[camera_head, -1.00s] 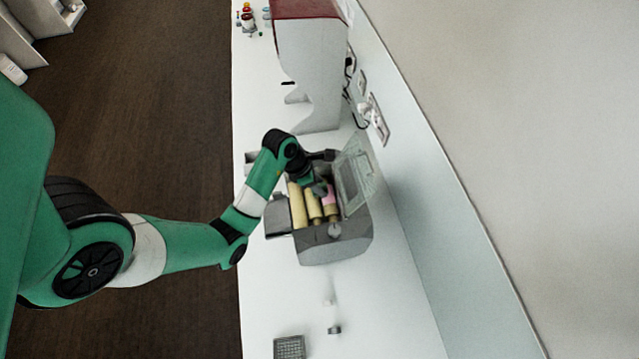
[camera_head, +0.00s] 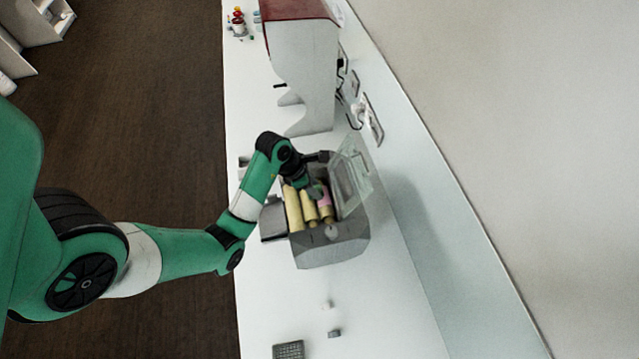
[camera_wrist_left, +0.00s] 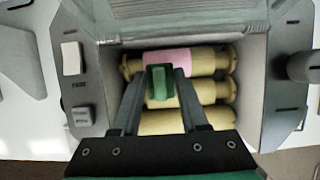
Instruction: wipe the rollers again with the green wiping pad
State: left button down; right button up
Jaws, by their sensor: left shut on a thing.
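The mill (camera_head: 335,250) is a grey box on the white counter with its clear lid (camera_head: 352,180) tilted open. Its yellow rollers (camera_head: 293,210) lie side by side inside; they also show in the left wrist view (camera_wrist_left: 214,90). The roller nearest the lid has a pink patch (camera_wrist_left: 167,62). My left gripper (camera_wrist_left: 160,80) is shut on the green wiping pad (camera_wrist_left: 160,82), held over the rollers at the edge of the pink patch. I cannot tell whether the pad touches a roller. In the head view my left gripper (camera_head: 314,190) reaches into the mill. My right gripper is not in view.
A tall white machine with a dark red top (camera_head: 300,65) stands behind the mill. A small grey grid piece (camera_head: 288,350) and small bits (camera_head: 334,334) lie on the counter in front. The wall runs along the right. Switches (camera_wrist_left: 72,58) sit on the mill's side.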

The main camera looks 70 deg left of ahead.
pick_arm(q)
jog(key=shift+w+f+b, duration=0.35)
jog(key=shift+w+b, duration=0.25)
jog(key=shift+b, duration=0.2)
jog(key=shift+w+b, duration=0.3)
jog(key=shift+w+r, duration=0.1)
jog(key=shift+w, duration=0.05)
jog(key=shift+s+d+r+p, duration=0.1)
jog(key=shift+s+r+p, duration=0.1)
jog(key=shift+p, duration=0.15)
jog(key=shift+s+p, duration=0.7)
jog(key=shift+p, duration=0.05)
jog(key=shift+s, duration=0.2)
jog(key=shift+f, duration=0.1)
